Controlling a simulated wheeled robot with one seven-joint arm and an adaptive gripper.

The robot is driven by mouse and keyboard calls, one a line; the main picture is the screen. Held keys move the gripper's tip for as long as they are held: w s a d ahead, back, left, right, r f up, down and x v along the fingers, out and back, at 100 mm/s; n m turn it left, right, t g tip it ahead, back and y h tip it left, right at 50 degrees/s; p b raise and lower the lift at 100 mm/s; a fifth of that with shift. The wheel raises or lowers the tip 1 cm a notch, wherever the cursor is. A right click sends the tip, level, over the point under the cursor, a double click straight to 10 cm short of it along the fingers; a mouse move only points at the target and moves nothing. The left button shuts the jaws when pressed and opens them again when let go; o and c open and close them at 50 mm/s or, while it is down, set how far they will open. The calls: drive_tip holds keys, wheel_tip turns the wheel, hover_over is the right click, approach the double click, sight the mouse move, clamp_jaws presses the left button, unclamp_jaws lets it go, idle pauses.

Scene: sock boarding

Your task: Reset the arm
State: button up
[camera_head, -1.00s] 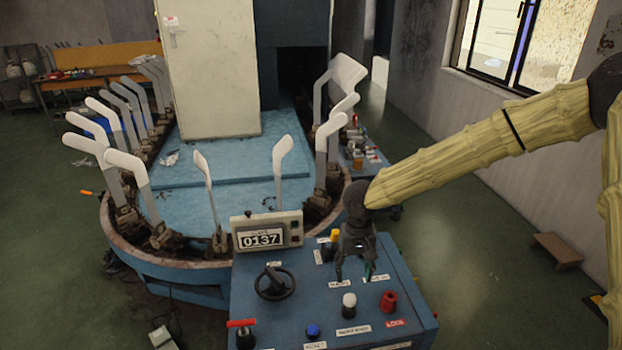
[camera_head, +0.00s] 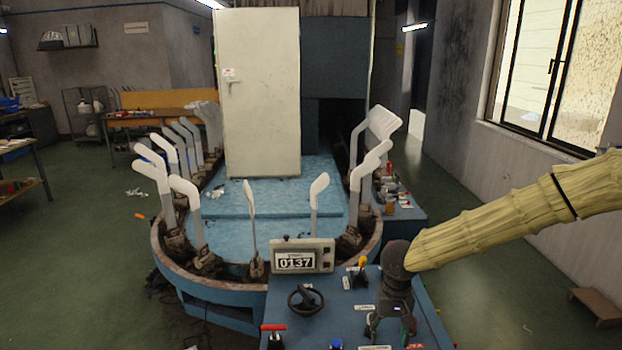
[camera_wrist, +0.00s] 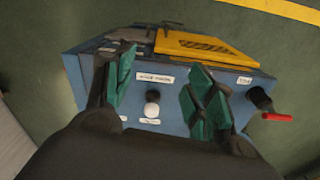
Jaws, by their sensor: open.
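My gripper (camera_head: 390,328) is at the lower right of the head view, at the end of my yellow-sleeved arm, pointing down over the blue control console (camera_head: 352,297). In the wrist view its green-padded fingers (camera_wrist: 160,85) are spread apart with nothing between them. I cannot tell whether the fingertips touch the console.
The console carries a display reading 0137 (camera_head: 295,262), a black handwheel (camera_head: 306,299) and a red-handled lever (camera_head: 273,328). Behind it is a ring of white sock forms (camera_head: 183,190) around a pale cabinet (camera_head: 262,95).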

drive_tip(key=s+d+f+t+h+b, duration=0.1)
drive_tip(key=s+f, duration=0.3)
drive_tip(key=f, duration=0.3)
drive_tip(key=s+d+f+h, duration=0.1)
drive_tip(key=s+d+f, duration=0.1)
drive_tip(key=s+f, duration=0.45)
drive_tip(key=s+d+f+t+h+b, duration=0.1)
drive_tip(key=s+f, duration=0.2)
drive_tip(key=f, duration=0.6)
drive_tip(key=s+f+g+y+b, duration=0.1)
drive_tip(key=s+f, duration=0.3)
drive_tip(key=s, duration=0.7)
drive_tip(key=s+f+n+g+y+b, duration=0.1)
drive_tip(key=s+f, duration=0.3)
drive_tip(key=s, duration=0.7)
drive_tip(key=shift+s+a+y, duration=0.15)
drive_tip(key=shift+a+y, duration=0.25)
drive_tip(key=shift+y, duration=0.2)
